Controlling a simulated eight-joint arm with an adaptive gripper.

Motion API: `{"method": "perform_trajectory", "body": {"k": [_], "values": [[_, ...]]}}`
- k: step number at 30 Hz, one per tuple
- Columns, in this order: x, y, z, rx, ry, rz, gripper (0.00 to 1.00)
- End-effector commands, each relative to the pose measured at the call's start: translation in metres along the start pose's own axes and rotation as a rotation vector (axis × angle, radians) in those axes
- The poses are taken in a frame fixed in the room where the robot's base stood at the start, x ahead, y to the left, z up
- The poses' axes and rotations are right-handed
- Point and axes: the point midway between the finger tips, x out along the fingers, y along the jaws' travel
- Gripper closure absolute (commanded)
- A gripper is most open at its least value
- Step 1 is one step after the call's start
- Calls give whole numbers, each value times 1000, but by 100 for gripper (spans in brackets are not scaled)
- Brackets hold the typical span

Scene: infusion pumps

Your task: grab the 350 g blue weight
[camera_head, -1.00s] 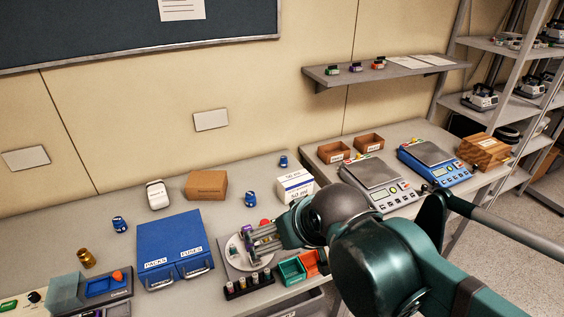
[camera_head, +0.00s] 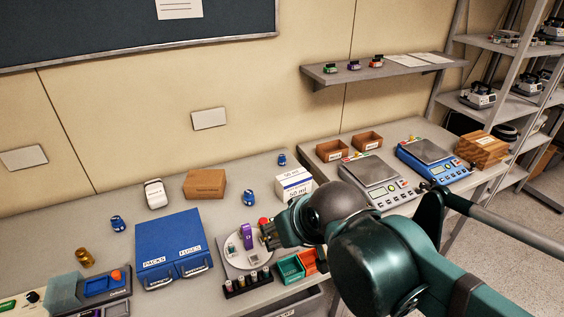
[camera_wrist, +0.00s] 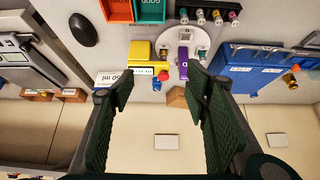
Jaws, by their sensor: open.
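Several small blue weights stand on the bench: one (camera_head: 117,223) left of the blue cabinet, one (camera_head: 249,198) right of the brown box, and one (camera_head: 282,159) near the wall. I cannot read which is 350 g. My gripper (camera_head: 268,234) is beside the round white plate, in front and to the right of the middle blue weight, and apart from it. In the wrist view my gripper (camera_wrist: 160,84) has its two fingers wide apart with nothing held. A small blue item (camera_wrist: 157,86) shows between them, partly behind a red one (camera_wrist: 163,75).
A purple item (camera_head: 247,238) stands on the white plate (camera_head: 234,245). The blue cabinet (camera_head: 172,245) is to the left, the brown box (camera_head: 204,183) and white 50 ml carton (camera_head: 294,184) behind. Green (camera_head: 290,268) and orange bins sit in front; scales (camera_head: 376,181) stand to the right.

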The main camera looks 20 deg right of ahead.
Motion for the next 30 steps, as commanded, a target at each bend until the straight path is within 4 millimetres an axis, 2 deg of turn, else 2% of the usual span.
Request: {"method": "perform_trajectory", "body": {"k": [2, 11, 17, 23, 30], "values": [[0, 0, 0, 0, 0, 0, 63], [0, 0, 0, 0, 0, 0, 63], [0, 1, -7, 8, -4, 3, 63], [0, 6, -29, 34, -15, 14, 63], [3, 15, -67, 82, -37, 36, 63]]}}
